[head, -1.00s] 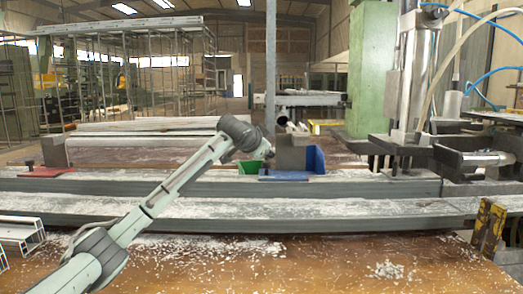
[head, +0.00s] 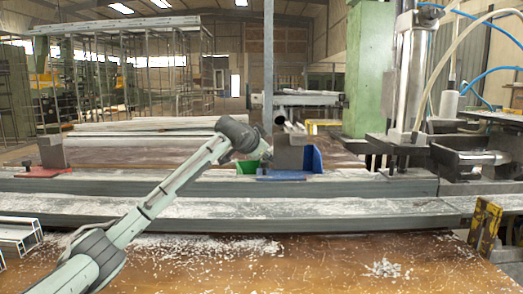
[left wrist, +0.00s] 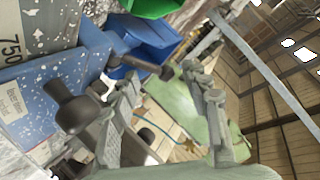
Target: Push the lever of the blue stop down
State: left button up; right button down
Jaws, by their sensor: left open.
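The blue stop (head: 284,175) is a blue base plate with a grey upright block (head: 289,152), on the grey profile rail right of centre in the head view. In the left wrist view its blue, labelled plate (left wrist: 35,98) fills the left side. Black lever parts with a round knob (left wrist: 75,114) stand out from it. Another black bar with a knobbed end (left wrist: 166,73) lies further up. My left gripper (left wrist: 165,118) is open and empty, its fingers close to the lever parts; contact cannot be told. My right gripper is not in view.
A red stop (head: 42,173) with a grey block sits on the rail at the far left. Green (head: 246,167) and blue (head: 313,160) bins stand behind the blue stop. A clamp machine (head: 408,100) rises at right. Chips litter the wooden bench front (head: 300,265).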

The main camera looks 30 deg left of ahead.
pick_arm(q)
jog(key=v, duration=1.2)
jog(key=shift+f, duration=0.15)
